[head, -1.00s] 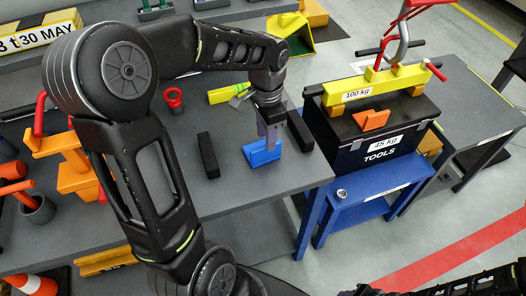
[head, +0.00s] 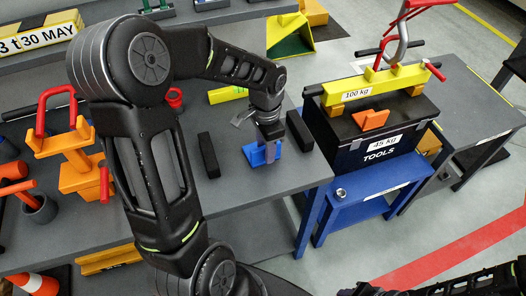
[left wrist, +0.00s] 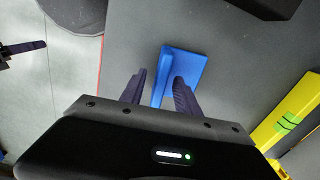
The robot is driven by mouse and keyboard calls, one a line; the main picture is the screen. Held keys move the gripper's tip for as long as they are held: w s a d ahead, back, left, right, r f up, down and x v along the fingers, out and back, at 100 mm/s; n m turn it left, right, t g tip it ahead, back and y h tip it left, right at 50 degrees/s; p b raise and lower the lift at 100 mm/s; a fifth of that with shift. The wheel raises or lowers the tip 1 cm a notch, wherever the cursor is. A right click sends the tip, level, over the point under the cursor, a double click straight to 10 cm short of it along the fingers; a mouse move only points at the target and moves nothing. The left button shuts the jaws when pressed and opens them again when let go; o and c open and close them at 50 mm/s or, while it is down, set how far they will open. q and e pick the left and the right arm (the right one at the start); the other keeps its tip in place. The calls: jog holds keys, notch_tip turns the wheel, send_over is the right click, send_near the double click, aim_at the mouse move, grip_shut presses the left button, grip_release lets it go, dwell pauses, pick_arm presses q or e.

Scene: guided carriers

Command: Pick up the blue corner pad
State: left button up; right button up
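The blue corner pad (head: 254,156) lies on the grey table near its front right corner. It has a flat base and an upright wall; it also shows in the left wrist view (left wrist: 190,64). My left gripper (head: 269,157) points down at the pad. In the left wrist view its two dark fingers (left wrist: 160,88) are apart, one on each side of the upright wall. I cannot tell whether they touch it. My right arm shows partly at the bottom right of the head view; its fingers are not clear.
Black bars stand left (head: 208,155) and right (head: 299,131) of the pad. A yellow bar (head: 227,95) lies behind. A black toolbox (head: 365,150) with a yellow weight bar (head: 375,86) stands to the right. Orange clamps (head: 82,172) are at the left.

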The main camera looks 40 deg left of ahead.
pick_arm(q)
jog(key=shift+c, duration=0.4)
grip_shut()
